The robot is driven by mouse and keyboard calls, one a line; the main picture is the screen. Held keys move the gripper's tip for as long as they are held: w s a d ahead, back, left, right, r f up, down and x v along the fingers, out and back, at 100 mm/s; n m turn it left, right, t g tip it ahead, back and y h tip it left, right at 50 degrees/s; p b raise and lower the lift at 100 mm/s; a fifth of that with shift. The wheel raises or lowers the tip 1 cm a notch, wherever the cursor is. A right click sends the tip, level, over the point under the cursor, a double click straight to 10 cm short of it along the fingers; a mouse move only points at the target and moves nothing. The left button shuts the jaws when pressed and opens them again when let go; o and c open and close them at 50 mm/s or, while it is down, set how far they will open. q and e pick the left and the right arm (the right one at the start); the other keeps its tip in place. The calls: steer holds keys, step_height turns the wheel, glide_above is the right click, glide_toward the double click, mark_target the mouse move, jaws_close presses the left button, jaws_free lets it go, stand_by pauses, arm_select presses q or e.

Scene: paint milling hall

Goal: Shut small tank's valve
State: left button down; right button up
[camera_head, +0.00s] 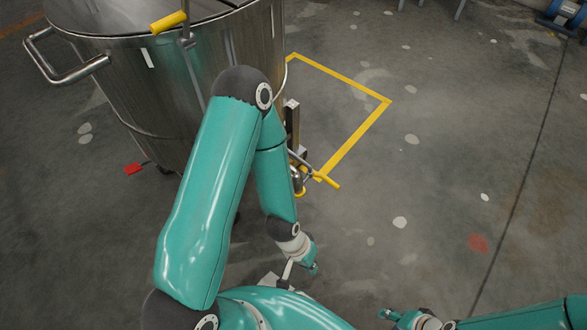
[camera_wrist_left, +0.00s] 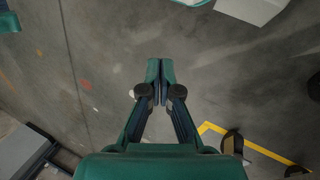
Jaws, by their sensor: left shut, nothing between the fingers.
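The steel tank (camera_head: 150,95) stands at the upper left in the head view, with a lid and a side handle. A valve with a yellow lever (camera_head: 327,180) shows low at its right side, beside my left arm, which partly hides the tank and its fittings. My left gripper (camera_head: 313,268) is below the lever in the head view, apart from it. In the left wrist view its fingers (camera_wrist_left: 161,72) are shut together, with bare floor beyond them. Part of my right gripper (camera_head: 389,314) shows at the bottom edge; its jaw state is unclear.
A yellow floor line (camera_head: 355,140) marks a corner right of the tank. A second yellow handle (camera_head: 168,22) is above the tank lid.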

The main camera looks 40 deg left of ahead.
arm_select(q)
steer(key=w+a+r+m+g+y+p, duration=0.1)
steer(key=w+a+r+m+y+p, duration=0.2)
steer(key=w+a+r+m+p, duration=0.55)
steer(key=w+a+r+m+g+y+p, duration=0.2)
steer(key=w+r+m+y+p, duration=0.25)
steer(key=w+r, duration=0.85)
steer(key=s+a+f+b, duration=0.1)
steer(key=s+a+f, duration=0.4)
steer(key=s, duration=0.3)
steer(key=shift+s+f+n+h, duration=0.3)
steer(key=shift+f+h, duration=0.15)
steer(key=shift+f, duration=0.1)
steer(key=shift+a, duration=0.15)
